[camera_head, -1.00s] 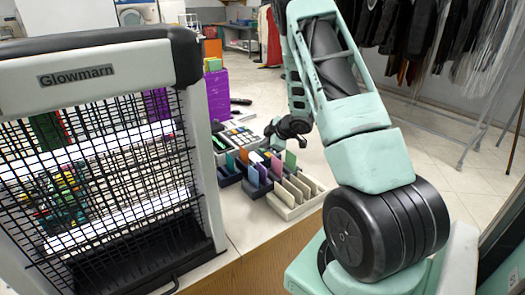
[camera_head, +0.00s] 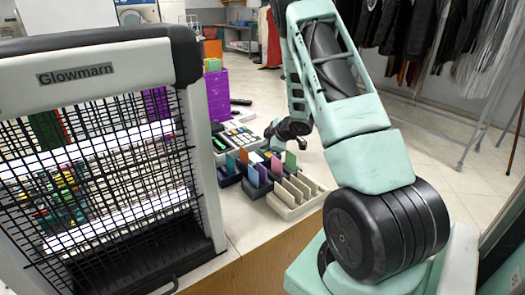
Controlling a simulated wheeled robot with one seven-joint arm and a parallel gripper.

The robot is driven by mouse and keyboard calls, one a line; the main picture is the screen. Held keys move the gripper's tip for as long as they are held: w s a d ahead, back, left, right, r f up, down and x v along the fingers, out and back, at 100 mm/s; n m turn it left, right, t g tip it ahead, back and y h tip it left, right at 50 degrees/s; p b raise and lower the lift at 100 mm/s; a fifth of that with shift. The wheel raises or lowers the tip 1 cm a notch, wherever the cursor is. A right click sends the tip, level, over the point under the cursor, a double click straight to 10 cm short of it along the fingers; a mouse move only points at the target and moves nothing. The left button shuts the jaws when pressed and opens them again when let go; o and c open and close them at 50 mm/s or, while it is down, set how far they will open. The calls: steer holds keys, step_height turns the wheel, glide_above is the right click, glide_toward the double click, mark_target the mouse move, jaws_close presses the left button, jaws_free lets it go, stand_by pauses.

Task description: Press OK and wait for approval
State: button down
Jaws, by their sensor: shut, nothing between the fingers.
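A payment terminal with a keypad (camera_head: 240,135) lies on the counter, beyond the card holders. Its separate keys are too small to read, and I cannot make out an OK key or any screen text. My gripper (camera_head: 272,132) is dark and small in the view, at the right side of the terminal, low over the counter. It is shut and empty. Whether its fingertips touch a key cannot be told.
Card holders (camera_head: 295,192) with coloured cards stand in front of my gripper. A purple box (camera_head: 218,95) stands behind. Clothes hang (camera_head: 425,40) at the back right.

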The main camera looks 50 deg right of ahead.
mark_target(265, 151)
steer(key=shift+r+p, duration=0.65)
steer(key=shift+r, duration=0.05)
steer(key=shift+r, duration=0.1)
step_height(265, 151, up, 5)
steer(key=p, duration=0.4)
steer(key=shift+p, duration=0.35)
